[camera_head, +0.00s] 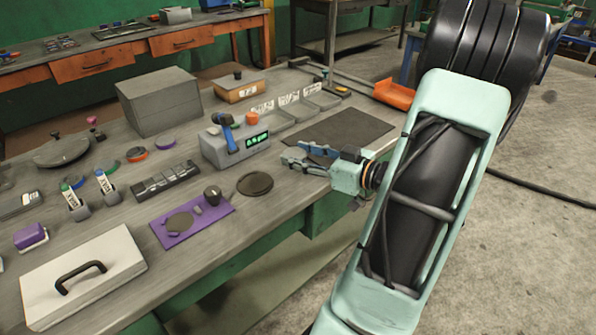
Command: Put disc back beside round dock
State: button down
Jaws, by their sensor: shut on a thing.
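My gripper (302,158) is above the table near its front edge, just left of the dark rectangular mat. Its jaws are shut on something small. A blue piece shows at the fingers, but I cannot make out its shape; it may be the disc. A flat dark round pad (255,184), possibly the round dock, lies on the table to the left of and below my gripper in the picture. A purple plate (220,207) with a grey round patch and a dark knob lies further left.
A grey device with a green display (240,150) stands close left of my gripper. The dark mat (345,130) looks bare. A grey box (158,103), an orange disc (137,155), a purple disc (165,143) and a white case (105,258) occupy the left side.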

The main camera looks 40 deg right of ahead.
aim_at(298, 173)
jog(key=shift+w+d+f, duration=0.25)
jog(key=shift+w+f, duration=0.3)
jog(key=shift+f, duration=0.2)
jog(key=shift+w+d+f+b, duration=0.15)
jog(key=shift+f+b, duration=0.4)
jog(key=shift+f, duration=1.15)
jog(key=shift+f, duration=0.1)
jog(key=c, duration=1.1)
grip_release()
jog(key=shift+c, duration=0.2)
jog(key=p+v, duration=0.1)
jog(key=v, duration=1.1)
